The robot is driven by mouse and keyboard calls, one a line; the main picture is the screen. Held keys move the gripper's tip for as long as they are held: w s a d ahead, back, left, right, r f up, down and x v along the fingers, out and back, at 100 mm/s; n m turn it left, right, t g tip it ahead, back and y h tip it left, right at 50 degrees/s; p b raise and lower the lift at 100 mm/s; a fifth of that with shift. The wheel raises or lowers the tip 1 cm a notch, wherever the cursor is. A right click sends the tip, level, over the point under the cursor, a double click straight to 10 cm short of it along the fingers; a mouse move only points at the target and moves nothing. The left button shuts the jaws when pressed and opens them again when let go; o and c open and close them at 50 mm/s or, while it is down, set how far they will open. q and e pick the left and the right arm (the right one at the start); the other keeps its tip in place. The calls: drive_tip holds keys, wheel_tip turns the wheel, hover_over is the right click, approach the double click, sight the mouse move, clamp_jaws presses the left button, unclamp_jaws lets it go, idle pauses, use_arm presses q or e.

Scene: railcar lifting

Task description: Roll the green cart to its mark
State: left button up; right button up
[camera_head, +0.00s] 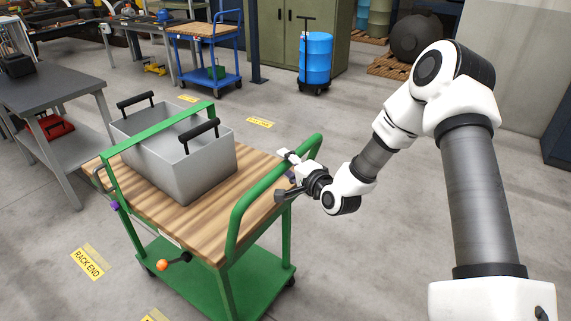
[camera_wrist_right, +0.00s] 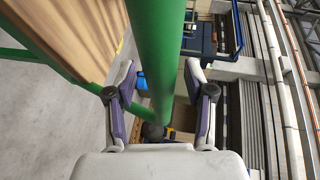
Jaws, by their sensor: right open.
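The green cart (camera_head: 168,252) stands in the middle left of the head view, with a wooden top, a green lower shelf and a green push bar at each end. A grey metal bin (camera_head: 185,170) with two black handles sits on its top. My right gripper (camera_head: 287,175) is at the cart's right-hand push bar. In the right wrist view the green bar (camera_wrist_right: 157,45) runs between the two open fingers (camera_wrist_right: 160,78), with gaps visible beside it. A yellow floor mark reading RACK END (camera_head: 87,262) lies left of the cart. My left gripper is not in view.
Other yellow floor marks lie behind the cart (camera_head: 260,123) and at the bottom edge (camera_head: 155,315). A grey table (camera_head: 45,88) stands close on the left. A blue cart (camera_head: 208,80) and a blue drum (camera_head: 315,58) stand farther back. Floor behind the cart is open.

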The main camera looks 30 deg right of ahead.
drive_tip(key=shift+w, duration=0.15)
clamp_jaws()
drive_tip(key=shift+w, duration=0.15)
